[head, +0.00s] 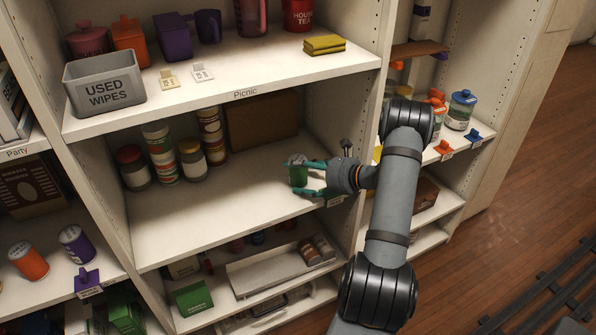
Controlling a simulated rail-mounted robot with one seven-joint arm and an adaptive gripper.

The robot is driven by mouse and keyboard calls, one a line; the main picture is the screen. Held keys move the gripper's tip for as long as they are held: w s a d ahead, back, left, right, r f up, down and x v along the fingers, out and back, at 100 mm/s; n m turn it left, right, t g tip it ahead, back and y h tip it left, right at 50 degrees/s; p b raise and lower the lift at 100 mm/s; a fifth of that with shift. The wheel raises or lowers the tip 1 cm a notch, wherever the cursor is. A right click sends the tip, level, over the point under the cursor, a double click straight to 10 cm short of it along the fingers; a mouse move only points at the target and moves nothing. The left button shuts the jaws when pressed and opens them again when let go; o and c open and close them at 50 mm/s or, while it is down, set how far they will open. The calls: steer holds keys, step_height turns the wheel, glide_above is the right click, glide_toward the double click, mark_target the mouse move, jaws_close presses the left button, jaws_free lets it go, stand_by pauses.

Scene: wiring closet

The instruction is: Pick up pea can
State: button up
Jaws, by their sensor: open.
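A small green can (298,174), which looks like the pea can, stands upright at the right of the "Picnic" shelf in the head view. Its label is too small to read. My gripper (291,178) reaches in from the right with its teal fingers open. One finger lies along the far side of the can and the other along its near side, so the can is between them. I cannot tell whether either finger touches it. The fingers hide part of the can.
Several jars and tall cans, including a striped can (161,153), stand at the shelf's back left. A brown box (262,122) is behind. The shelf's middle and front are clear. The right side wall (352,100) and the shelf above (220,95) bound the space.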

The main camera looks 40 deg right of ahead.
steer(key=shift+w, duration=0.2)
steer(key=shift+c, duration=1.2)
steer(key=c, duration=0.7)
steer(key=shift+c, duration=0.7)
